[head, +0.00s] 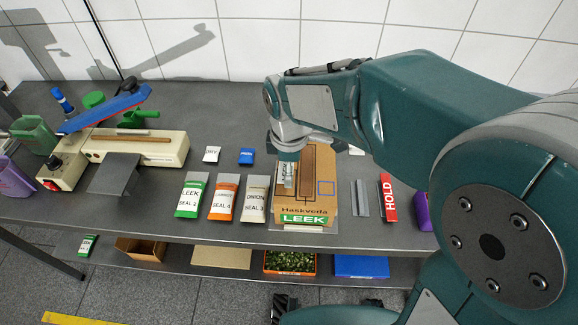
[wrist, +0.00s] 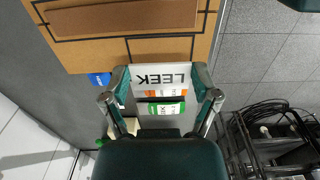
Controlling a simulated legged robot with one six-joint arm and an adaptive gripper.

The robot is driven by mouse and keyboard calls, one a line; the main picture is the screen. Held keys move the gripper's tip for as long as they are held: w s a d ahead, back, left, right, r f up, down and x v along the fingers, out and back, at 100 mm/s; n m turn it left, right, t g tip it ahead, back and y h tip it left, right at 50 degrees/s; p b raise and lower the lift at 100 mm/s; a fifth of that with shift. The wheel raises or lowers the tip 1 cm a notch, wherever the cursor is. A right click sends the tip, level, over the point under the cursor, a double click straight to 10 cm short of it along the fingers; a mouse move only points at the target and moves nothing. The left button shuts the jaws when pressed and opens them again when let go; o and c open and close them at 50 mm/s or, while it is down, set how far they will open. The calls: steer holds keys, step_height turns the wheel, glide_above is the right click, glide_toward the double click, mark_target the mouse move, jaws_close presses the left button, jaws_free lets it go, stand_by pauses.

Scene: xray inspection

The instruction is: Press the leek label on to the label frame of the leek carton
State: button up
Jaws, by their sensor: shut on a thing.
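The leek carton (head: 294,207) is a brown box on the metal table, with a green LEEK band on its front. My gripper (head: 288,178) is over the left part of the carton top. It is shut on the white leek label (wrist: 162,75), with LEEK upside down in the wrist view. There the label is between the fingertips, beside the carton's edge (wrist: 95,58). Whether it touches the carton is unclear.
Seed packets, LEEK (head: 190,198), orange (head: 224,200) and ONION (head: 254,202), lie left of the carton. A red HOLD sign (head: 388,198) lies right. A sealing machine (head: 130,150) stands at the left. A shelf below holds a crate of greens (head: 290,262).

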steer(key=shift+f, duration=0.1)
steer(key=shift+f, duration=1.05)
steer(key=shift+f, duration=0.6)
stand_by(0.6)
steer(key=o, duration=0.5)
steer(key=shift+r, duration=0.1)
step_height(320, 180, up, 12)
steer(key=shift+f, duration=0.15)
stand_by(0.5)
